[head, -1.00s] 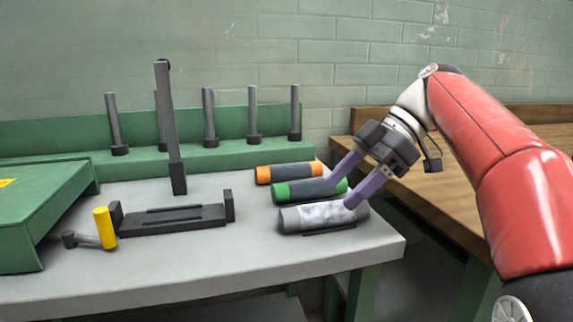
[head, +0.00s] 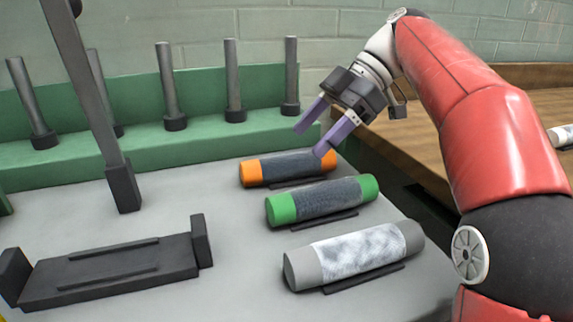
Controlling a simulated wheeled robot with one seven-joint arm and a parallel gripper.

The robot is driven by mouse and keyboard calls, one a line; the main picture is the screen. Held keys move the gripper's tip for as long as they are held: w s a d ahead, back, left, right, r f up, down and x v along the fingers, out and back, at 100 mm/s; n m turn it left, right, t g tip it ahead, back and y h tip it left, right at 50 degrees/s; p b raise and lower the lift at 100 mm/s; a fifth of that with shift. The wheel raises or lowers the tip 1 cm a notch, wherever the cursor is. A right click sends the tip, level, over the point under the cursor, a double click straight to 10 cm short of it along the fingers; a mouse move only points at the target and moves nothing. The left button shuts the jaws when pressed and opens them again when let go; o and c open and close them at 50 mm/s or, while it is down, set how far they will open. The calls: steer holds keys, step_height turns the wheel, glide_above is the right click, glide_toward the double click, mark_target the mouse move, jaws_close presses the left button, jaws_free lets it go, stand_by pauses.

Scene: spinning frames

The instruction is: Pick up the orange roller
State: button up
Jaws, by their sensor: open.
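The orange roller (head: 252,172) lies on the grey table at the back of a group of three rollers. It has orange ends and a dark blue-grey fuzzy middle. My gripper (head: 311,133) is open, its two purple fingers pointing down and left near the right end of the orange roller. The nearer fingertip overlaps that end in the picture; I cannot tell whether it touches. Nothing is between the fingers.
A green-ended roller (head: 283,208) lies just in front, and a grey roller (head: 362,252) in front of that. A black cradle (head: 110,272) and a tall dark post (head: 88,90) stand left. A green ledge (head: 215,138) with several upright pegs runs behind.

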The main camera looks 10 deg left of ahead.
mark_target(299, 154)
steer(key=b+x, duration=0.1)
steer(key=x, duration=0.4)
steer(key=shift+f, duration=0.5)
steer(key=c, duration=1.2)
